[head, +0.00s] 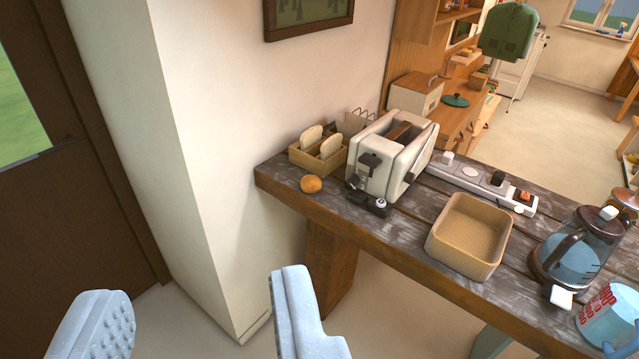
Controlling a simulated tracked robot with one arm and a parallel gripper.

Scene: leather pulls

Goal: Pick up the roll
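The roll (311,184) is a small round orange-brown bun. It sits on the dark wooden table near its left end and front edge, in front of a wooden box with bread slices and left of the toaster. My gripper (200,310) is in the lower left of the view, with two light blue fingers spread wide apart. It is open and empty. It is nearer the camera than the table and apart from the roll, lower and to the left of it in the picture.
The wooden box (299,157) stands behind the roll. A white toaster (378,160) stands to its right. Farther right are a power strip (465,179), a tan basket (455,255), a glass kettle (575,255) and a light blue cup (605,318). A wall (215,90) borders the table's left end.

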